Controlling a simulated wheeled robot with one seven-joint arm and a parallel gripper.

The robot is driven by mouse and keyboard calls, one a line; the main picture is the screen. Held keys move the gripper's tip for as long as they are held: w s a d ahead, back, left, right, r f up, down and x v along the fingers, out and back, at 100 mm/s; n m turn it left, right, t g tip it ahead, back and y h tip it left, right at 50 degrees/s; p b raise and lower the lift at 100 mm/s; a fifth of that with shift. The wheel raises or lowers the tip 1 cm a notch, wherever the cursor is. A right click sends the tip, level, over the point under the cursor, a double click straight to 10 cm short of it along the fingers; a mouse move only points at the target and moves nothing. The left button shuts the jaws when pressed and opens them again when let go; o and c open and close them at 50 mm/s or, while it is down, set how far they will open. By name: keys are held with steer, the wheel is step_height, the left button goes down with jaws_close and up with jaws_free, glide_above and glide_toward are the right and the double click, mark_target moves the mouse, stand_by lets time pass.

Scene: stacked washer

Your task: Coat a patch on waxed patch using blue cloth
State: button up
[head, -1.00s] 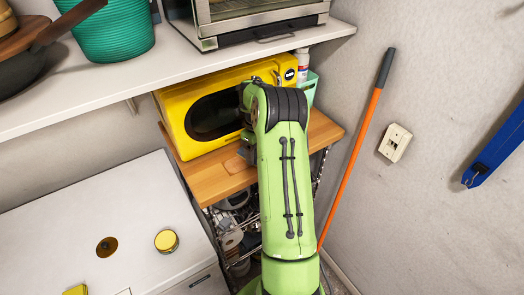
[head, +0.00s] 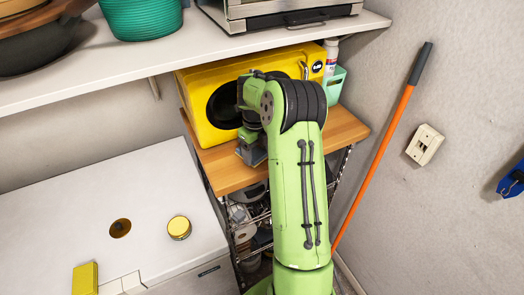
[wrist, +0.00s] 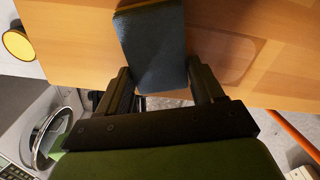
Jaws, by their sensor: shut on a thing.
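My gripper (wrist: 158,72) is shut on the blue cloth (wrist: 152,32), a dark blue block-like piece between the two fingers in the wrist view. The cloth is over the wooden board (wrist: 70,45); I cannot tell whether it touches the wood. The waxed patch (wrist: 222,58) shows as a faint rounded outline on the wood, right of the cloth and partly behind the right finger. In the head view my gripper (head: 250,150) is low over the wooden board (head: 228,178), in front of the yellow microwave; the cloth is not clearly seen there.
The yellow microwave (head: 200,100) stands behind my gripper, with a mint container (head: 335,84) at its right. A white shelf (head: 110,92) is above. A yellow-lidded tin (head: 179,228) sits on the white unit at left. An orange pole (head: 385,135) leans at right.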

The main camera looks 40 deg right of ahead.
steer(key=a, duration=0.2)
steer(key=shift+w+a+b, duration=0.35)
steer(key=shift+w+b, duration=0.05)
steer(key=shift+d+r, duration=0.1)
steer(key=shift+r+p, duration=2)
steer(key=shift+r, duration=1)
